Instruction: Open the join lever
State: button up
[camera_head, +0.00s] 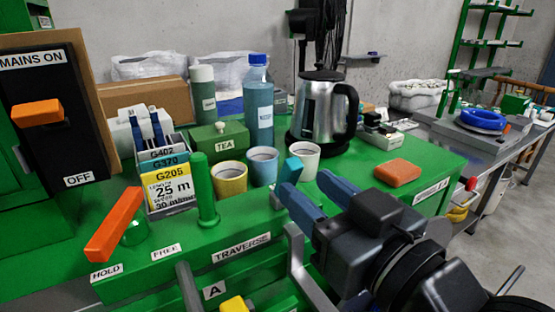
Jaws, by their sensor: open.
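No lever labelled join is readable in view. A teal block (291,170), which may be a lever handle, stands at the bench edge close to my fingertips. I cannot tell whether it is the join lever or whether the fingers touch it. My gripper (303,184) comes in from the lower right, its two blue fingers apart. Its dark body hides part of the green bench front. An orange lever (115,225) slants up to the right above the HOLD and FREE labels at the front left.
A green post (205,190) rises left of my gripper. A kettle (322,110) and bottle (258,105) stand farther back. An orange block (398,172) lies right, with bare green bench around it.

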aim_at(295, 178)
jog(key=x, duration=0.6)
jog(key=shift+w+a+p, duration=0.25)
jog(key=shift+w+p, duration=0.05)
jog(key=shift+p, duration=0.05)
jog(key=shift+c, duration=0.2)
grip_shut()
